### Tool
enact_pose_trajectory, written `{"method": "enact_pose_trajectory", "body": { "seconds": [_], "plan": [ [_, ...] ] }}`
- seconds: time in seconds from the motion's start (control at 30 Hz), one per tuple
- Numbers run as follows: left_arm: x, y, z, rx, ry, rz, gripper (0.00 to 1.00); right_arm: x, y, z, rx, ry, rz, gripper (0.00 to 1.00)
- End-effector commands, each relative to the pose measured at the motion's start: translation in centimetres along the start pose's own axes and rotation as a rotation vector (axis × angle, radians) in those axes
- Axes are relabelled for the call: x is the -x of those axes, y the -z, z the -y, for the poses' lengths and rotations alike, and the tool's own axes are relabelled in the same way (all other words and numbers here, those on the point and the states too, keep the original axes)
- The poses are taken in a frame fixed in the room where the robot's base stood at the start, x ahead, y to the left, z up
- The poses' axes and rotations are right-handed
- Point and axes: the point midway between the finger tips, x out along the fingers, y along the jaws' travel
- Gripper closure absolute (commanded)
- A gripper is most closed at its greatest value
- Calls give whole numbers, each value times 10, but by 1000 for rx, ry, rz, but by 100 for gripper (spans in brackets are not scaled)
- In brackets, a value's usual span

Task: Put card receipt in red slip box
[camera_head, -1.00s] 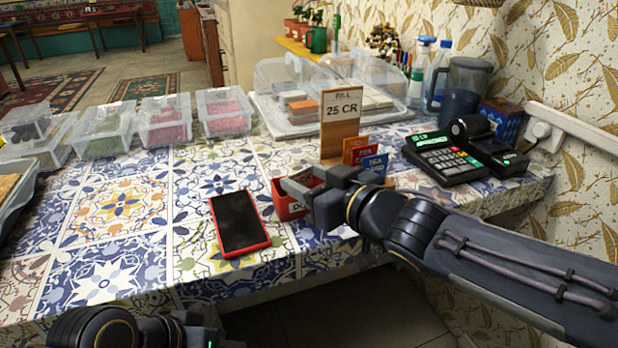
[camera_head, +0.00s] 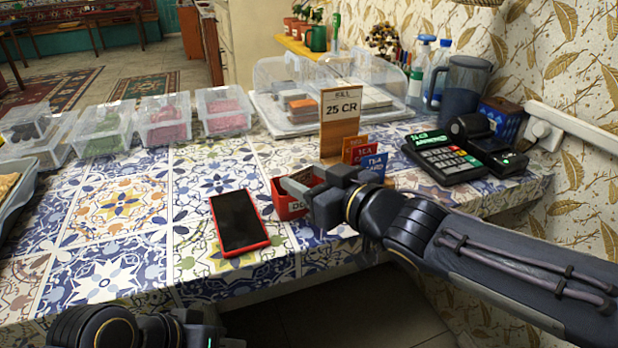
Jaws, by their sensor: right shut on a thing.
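The card terminal (camera_head: 445,158) at the right has a lit green screen. My left gripper (camera_head: 205,335) is low at the bottom edge, below the table's front edge, and its fingers are not clear.
A red-framed phone (camera_head: 238,222) lies left of the box. A wooden bill stand (camera_head: 341,122) reading 25 CR and coloured cards (camera_head: 372,165) stand behind my right gripper. Clear tubs (camera_head: 223,110) line the back left. The tiled table is free at the centre left.

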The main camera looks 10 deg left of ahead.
Motion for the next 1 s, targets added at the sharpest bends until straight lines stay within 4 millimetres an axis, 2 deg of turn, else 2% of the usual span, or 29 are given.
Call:
{"method": "enact_pose_trajectory", "body": {
  "seconds": [0.33, 0.37, 0.5, 0.53, 0.73, 0.87, 1.0],
  "plan": [
    [1, 0, 0, 0, 0, 0, 66, 0, 0, 1, -1, 0, 0, 72],
    [1, 0, 0, 0, 0, 0, 66, 0, 0, 1, -1, 0, 0, 48],
    [1, 0, 0, 0, 0, 0, 66, 0, 0, 0, -1, 0, 0, 29],
    [1, 0, 0, 0, 0, 0, 66, 0, 0, 0, -1, 0, 0, 26],
    [1, 0, 0, 0, 0, 0, 66, 0, 0, 0, -1, 0, 0, 25],
    [1, 0, 0, 0, 0, 0, 66, 0, 0, 0, 0, 0, 0, 8],
    [1, 0, 0, 0, 0, 0, 66, 0, 0, 0, 0, 0, 0, 8]
  ]
}}
